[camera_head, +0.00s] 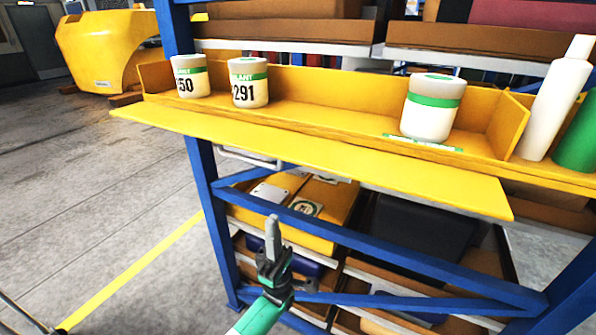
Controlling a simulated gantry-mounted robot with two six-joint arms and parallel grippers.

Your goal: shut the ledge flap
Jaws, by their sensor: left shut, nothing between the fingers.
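The ledge flap (310,157) is a long yellow panel along the front of the yellow ledge (300,112). It is folded outward and open, sticking out toward me below the ledge's front edge. My left gripper (272,224) is in the lower middle of the view, fingers pointing up. It is shut and empty, appearing below the flap's front edge and apart from it. My right gripper is not in view.
Two labelled white tubs (190,76) (248,82) and a green-banded tub (433,107) stand on the ledge. A white bottle (552,100) and a green container (578,140) stand at right. Blue rack bars (380,246) cross behind my gripper.

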